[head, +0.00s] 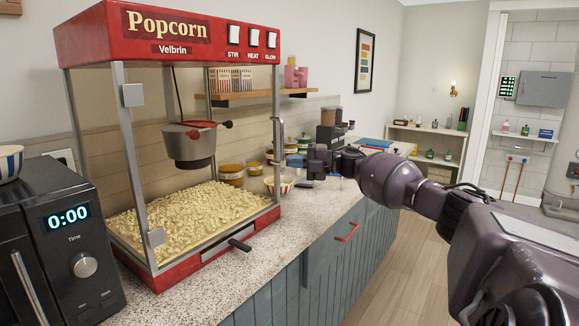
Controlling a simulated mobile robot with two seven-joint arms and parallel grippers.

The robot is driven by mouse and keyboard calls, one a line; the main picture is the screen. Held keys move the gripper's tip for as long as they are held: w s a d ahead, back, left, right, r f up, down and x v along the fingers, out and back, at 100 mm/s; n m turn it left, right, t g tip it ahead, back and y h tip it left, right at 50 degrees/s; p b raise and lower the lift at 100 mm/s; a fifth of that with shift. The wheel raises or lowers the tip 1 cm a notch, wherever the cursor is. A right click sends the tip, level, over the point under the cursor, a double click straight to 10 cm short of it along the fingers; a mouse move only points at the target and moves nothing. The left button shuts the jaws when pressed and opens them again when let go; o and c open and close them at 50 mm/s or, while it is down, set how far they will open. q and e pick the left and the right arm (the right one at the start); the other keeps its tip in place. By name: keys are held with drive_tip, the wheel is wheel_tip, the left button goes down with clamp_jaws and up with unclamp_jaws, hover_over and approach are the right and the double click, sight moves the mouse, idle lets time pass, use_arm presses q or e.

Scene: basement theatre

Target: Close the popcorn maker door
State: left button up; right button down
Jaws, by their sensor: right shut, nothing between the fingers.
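The popcorn maker (165,35) stands on the counter at the left, with a red top, metal posts and glass sides. Popcorn lies inside below a hanging kettle (190,145). Its front glass door has hinge plates (132,95) at the left post and an upright handle (278,150) at the right edge. The door looks flush or nearly flush with the front frame; I cannot tell whether a small gap remains. My right gripper (317,162) is shut and empty, to the right of the handle and apart from it in the picture. My left gripper is out of view.
A black microwave (85,265) stands left of the popcorn maker. A dark handle (240,245) sticks out at the maker's base. The floor (405,270) right of the cabinets is clear.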

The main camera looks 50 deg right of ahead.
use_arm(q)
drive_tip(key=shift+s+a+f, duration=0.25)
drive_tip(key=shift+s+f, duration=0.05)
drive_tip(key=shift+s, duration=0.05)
use_arm(e)
drive_tip(key=shift+w+d+r, duration=0.1)
drive_tip(key=shift+w+d, duration=0.05)
drive_tip(key=shift+w, duration=0.4)
drive_tip(key=shift+w, duration=0.1)
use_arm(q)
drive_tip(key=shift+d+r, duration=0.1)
